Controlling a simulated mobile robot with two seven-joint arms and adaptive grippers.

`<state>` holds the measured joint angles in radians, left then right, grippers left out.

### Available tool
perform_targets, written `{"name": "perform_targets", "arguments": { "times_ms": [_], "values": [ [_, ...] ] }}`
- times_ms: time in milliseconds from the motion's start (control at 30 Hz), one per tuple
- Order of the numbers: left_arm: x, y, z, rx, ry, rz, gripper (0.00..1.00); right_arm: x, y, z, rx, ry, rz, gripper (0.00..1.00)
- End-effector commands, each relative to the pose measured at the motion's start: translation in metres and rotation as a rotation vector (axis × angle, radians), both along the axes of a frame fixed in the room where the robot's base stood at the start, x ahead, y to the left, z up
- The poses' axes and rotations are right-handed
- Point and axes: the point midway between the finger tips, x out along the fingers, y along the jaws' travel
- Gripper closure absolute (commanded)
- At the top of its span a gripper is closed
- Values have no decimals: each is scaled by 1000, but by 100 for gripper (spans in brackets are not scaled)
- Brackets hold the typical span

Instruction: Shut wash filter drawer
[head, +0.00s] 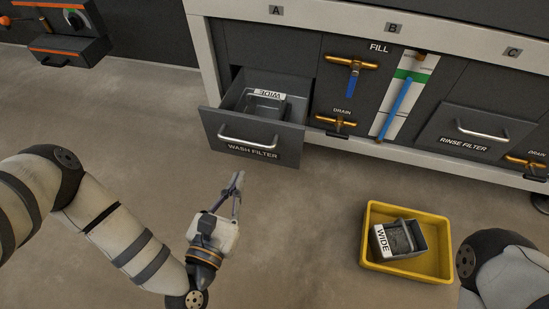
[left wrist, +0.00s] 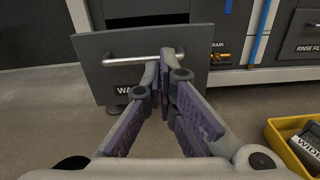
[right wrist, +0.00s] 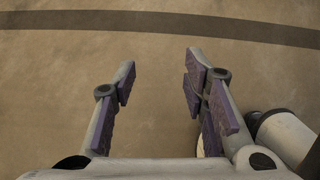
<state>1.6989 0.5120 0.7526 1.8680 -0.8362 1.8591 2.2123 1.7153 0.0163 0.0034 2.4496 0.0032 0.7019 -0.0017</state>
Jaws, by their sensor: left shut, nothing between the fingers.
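The wash filter drawer (head: 252,137) stands pulled out of the washer front, with a silver bar handle (head: 247,139) and a "WASH FILTER" label. A grey filter marked "WIDE" (head: 266,102) sits inside it. My left gripper (head: 238,176) is shut and empty, in front of and below the drawer face in the head view. In the left wrist view its fingertips (left wrist: 166,54) overlap the handle (left wrist: 140,58); I cannot tell whether they touch. My right gripper (right wrist: 162,58) is open and empty over bare floor in the right wrist view.
A yellow bin (head: 368,243) holding another "WIDE" filter (head: 397,240) is on the floor at right. The rinse filter drawer (head: 475,135) looks closed. A brass fill valve (head: 352,62) and a drain valve (head: 337,121) stick out right of the open drawer.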

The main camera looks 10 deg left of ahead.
Motion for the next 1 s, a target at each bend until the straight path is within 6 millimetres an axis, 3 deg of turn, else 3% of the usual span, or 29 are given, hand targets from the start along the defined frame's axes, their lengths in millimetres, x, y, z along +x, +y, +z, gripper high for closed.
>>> {"name": "perform_targets", "arguments": {
  "times_ms": [167,700,1000],
  "values": [
    [18,8,5,-66,-47,34,100,-2,0,-5,2,10,1,60],
    [126,3,4,-60,-40,31,100,-12,-1,-22,4,61,7,60],
    [146,2,5,-59,-38,29,100,-14,-1,-24,4,71,8,60]
  ]
}}
